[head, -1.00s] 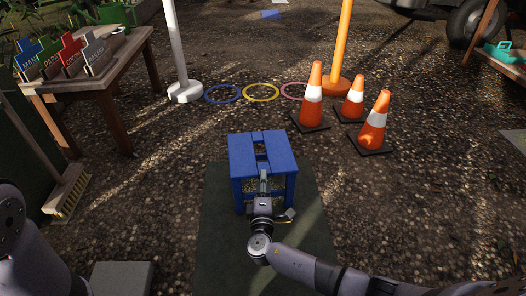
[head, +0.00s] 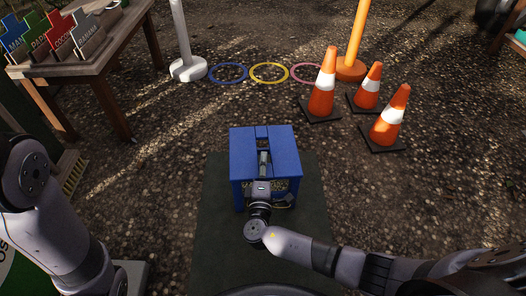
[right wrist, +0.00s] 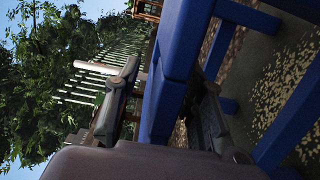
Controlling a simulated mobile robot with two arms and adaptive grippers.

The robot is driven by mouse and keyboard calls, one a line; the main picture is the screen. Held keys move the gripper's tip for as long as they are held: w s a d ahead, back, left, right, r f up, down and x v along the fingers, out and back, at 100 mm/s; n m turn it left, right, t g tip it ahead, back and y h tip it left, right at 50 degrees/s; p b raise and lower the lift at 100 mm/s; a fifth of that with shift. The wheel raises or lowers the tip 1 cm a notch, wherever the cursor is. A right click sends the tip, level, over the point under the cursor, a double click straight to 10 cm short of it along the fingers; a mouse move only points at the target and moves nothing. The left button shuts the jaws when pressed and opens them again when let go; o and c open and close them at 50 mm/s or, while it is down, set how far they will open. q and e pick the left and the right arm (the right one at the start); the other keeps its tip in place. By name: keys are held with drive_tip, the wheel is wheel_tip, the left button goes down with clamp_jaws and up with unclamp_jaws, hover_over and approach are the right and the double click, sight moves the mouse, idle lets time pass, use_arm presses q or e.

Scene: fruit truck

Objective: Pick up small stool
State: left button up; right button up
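The small stool (head: 280,150) is blue, with a slotted top, and stands upright on a dark mat in the middle of the head view. My right gripper (head: 263,160) reaches over its near edge at the centre slot. In the right wrist view, the stool's blue top edge (right wrist: 168,75) passes between the two fingers of my right gripper (right wrist: 165,105). A narrow gap shows between one finger and the blue edge, so the gripper looks open around it. My left arm shows at the left of the head view, but its gripper is out of view.
The dark mat (head: 225,240) lies under the stool. Orange cones (head: 323,88) stand behind right, with coloured rings (head: 268,73) and post bases (head: 188,69) farther back. A wooden table (head: 85,62) with signs is at the left. Gravel right of the mat is clear.

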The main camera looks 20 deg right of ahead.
drive_tip(key=shift+w+d, duration=0.1)
drive_tip(key=shift+w, duration=0.15)
drive_tip(key=shift+s+d, duration=0.15)
drive_tip(key=shift+s, duration=0.25)
drive_tip(key=shift+c, duration=0.7)
drive_tip(key=shift+s, duration=0.3)
drive_tip(key=shift+c, duration=1.3)
drive_tip(key=shift+w, duration=0.1)
drive_tip(key=c, duration=0.4)
drive_tip(key=shift+w, duration=0.1)
clamp_jaws()
drive_tip(key=shift+r, duration=0.15)
